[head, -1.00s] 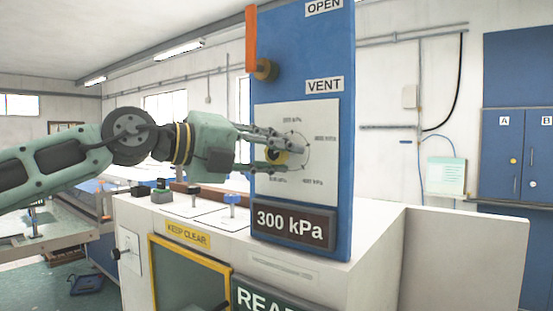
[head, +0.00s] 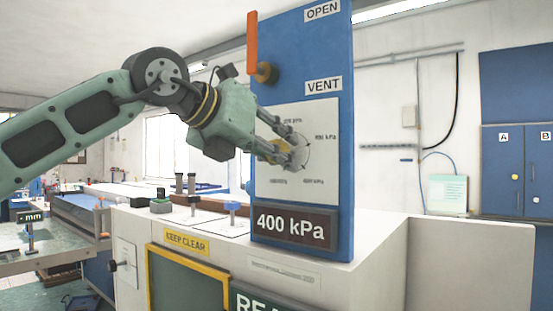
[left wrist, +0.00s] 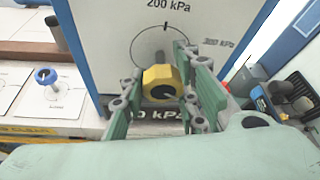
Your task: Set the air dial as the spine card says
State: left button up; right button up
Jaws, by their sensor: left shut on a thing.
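The air dial is a yellow knob (left wrist: 160,80) on a white dial plate (head: 325,180) marked with kPa values, on a blue upright panel. My left gripper (head: 294,147) is shut on the knob, its fingers on either side of it and tilted in the head view. The fingers hide much of the knob there; the left wrist view shows its faceted yellow body and dark centre between them. The dark display (head: 294,227) below reads 400 kPa. I cannot identify a spine card in these views. My right gripper is not in view.
An orange lever (head: 252,45) stands upright above the dial, beside the OPEN and VENT labels. A pale green sheet (head: 447,194) is on the right wall, near blue cabinets (head: 516,165).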

pick_arm(q)
jog(key=shift+w+f+m+t+y+b, duration=0.1)
jog(key=shift+f+m+t+y+b, duration=0.15)
jog(key=shift+m+t+y+b, duration=0.6)
jog(key=shift+m+g+p, duration=0.3)
jog(key=shift+m+g, duration=0.05)
jog(key=shift+m, duration=0.1)
jog(key=shift+r, duration=0.1)
jog(key=o, duration=0.9)
jog(key=shift+a, duration=0.1)
jog(key=shift+o, duration=0.7)
jog(key=shift+w+a+r, duration=0.1)
jog(key=shift+a, duration=0.05)
jog(key=shift+s+r, duration=0.1)
jog(key=shift+s, duration=0.1)
jog(key=v, duration=1.1)
jog(key=shift+s+a, duration=0.2)
